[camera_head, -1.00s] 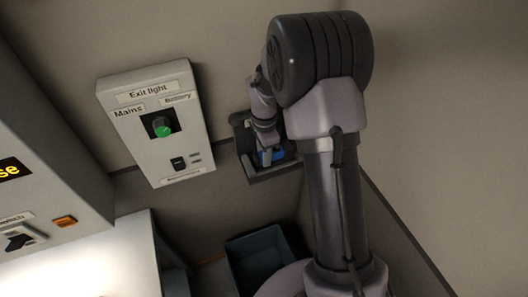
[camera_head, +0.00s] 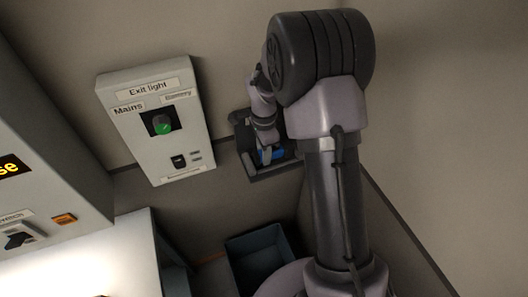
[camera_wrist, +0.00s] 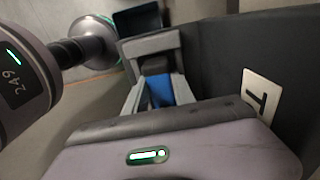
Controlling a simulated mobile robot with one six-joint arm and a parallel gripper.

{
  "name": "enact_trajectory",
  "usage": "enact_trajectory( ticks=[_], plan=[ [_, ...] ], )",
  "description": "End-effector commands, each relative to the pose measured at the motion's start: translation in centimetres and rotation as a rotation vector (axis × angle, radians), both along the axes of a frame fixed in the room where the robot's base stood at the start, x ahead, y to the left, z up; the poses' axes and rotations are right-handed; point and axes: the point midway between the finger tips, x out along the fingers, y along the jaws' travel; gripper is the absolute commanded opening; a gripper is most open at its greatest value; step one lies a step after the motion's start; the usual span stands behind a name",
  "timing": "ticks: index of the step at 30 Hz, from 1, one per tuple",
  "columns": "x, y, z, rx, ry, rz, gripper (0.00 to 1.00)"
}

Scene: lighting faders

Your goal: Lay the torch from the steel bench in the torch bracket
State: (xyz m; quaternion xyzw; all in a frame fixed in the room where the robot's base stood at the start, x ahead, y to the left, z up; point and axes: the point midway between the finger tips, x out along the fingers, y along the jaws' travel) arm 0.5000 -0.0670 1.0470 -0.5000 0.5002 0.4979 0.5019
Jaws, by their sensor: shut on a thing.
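The torch shows as a blue piece (camera_head: 271,155) at the wall, and as a blue strip (camera_wrist: 160,91) in the wrist view. My gripper (camera_head: 267,154) is shut on it; in the wrist view the jaws (camera_wrist: 159,93) stand on both sides of the blue strip. The dark torch bracket (camera_head: 243,131) is on the wall around and behind the torch. In the wrist view a dark panel with a white "T" label (camera_wrist: 262,95) is close on the right. My arm hides part of the bracket. I cannot tell whether the torch touches its floor.
The exit light box (camera_head: 156,120) with a green knob is on the wall just left of the bracket. A dark blue bin (camera_head: 259,257) stands below. A brightly lit bench top (camera_head: 90,262) is at lower left, under a grey cabinet (camera_head: 50,150).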

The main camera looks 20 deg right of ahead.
Motion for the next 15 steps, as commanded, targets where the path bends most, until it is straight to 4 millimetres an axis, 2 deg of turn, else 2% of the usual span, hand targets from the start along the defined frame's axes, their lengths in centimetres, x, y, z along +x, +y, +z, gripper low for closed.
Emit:
enact_trajectory(
  ticks=[15],
  plan=[
    [0.00, -0.02, -1.02, 0.000, 0.000, 0.000, 0.00]
  ],
)
